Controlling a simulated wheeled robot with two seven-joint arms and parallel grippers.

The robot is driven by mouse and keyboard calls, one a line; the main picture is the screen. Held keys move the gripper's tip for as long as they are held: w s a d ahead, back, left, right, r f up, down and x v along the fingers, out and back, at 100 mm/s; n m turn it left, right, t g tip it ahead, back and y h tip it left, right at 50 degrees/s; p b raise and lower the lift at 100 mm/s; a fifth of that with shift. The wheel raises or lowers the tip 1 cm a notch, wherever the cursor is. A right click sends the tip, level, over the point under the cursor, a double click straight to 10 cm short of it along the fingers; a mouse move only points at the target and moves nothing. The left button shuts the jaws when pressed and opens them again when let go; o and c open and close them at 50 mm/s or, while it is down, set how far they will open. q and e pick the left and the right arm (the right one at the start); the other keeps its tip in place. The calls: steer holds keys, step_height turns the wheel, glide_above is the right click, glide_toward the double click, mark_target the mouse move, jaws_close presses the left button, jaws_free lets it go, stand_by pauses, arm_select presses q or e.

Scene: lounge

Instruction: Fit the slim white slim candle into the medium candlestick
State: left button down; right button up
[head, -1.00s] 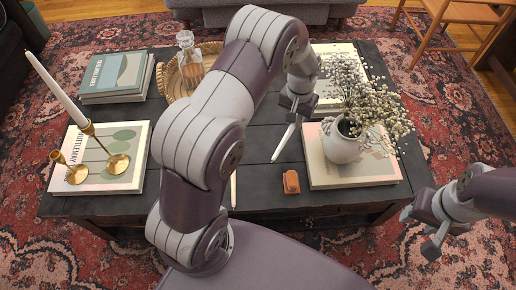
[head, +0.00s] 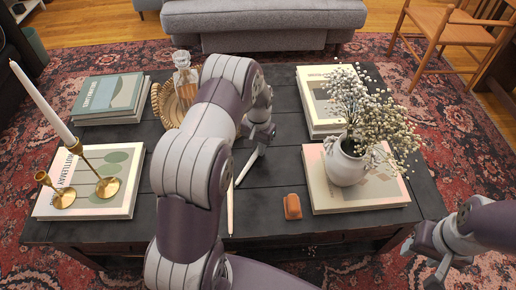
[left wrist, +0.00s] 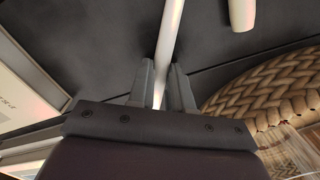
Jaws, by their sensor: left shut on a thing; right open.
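My left gripper (head: 262,138) is shut on a slim white candle (head: 249,166), held tilted near the middle of the dark table. The candle (left wrist: 171,35) passes between the fingers (left wrist: 161,88) in the left wrist view. Two brass candlesticks stand on a book at the left: a short empty one (head: 62,198) and a taller one (head: 107,187) bearing a tall white candle (head: 43,104). I cannot tell which is the medium one; my left arm hides part of the table. Another white candle (head: 230,210) lies near the table's front. My right gripper (head: 428,260) is open and empty.
A white flower vase (head: 345,165) stands on a book at the right. An orange-brown block (head: 292,207) lies near the front edge. A decanter (head: 185,80) and woven tray (head: 168,105) stand behind my left arm. Books (head: 110,97) lie at back left.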

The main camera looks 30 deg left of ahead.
arm_select(q)
steer(key=c, duration=1)
jaws_free()
steer(key=shift+c, duration=0.2)
step_height(320, 180, up, 12)
steer(key=r+p, duration=0.1)
steer(key=p, duration=0.3)
steer(key=s+d+r, duration=0.3)
steer(key=s+d, duration=0.2)
steer(key=s, duration=0.4)
steer(key=s+d+r+t, duration=0.1)
steer(key=s+d+r, duration=0.3)
steer(key=s, duration=0.6)
steer(key=shift+s+d+r+t, duration=0.15)
steer(key=shift+s+d+t, duration=0.15)
steer(key=shift+d, duration=0.5)
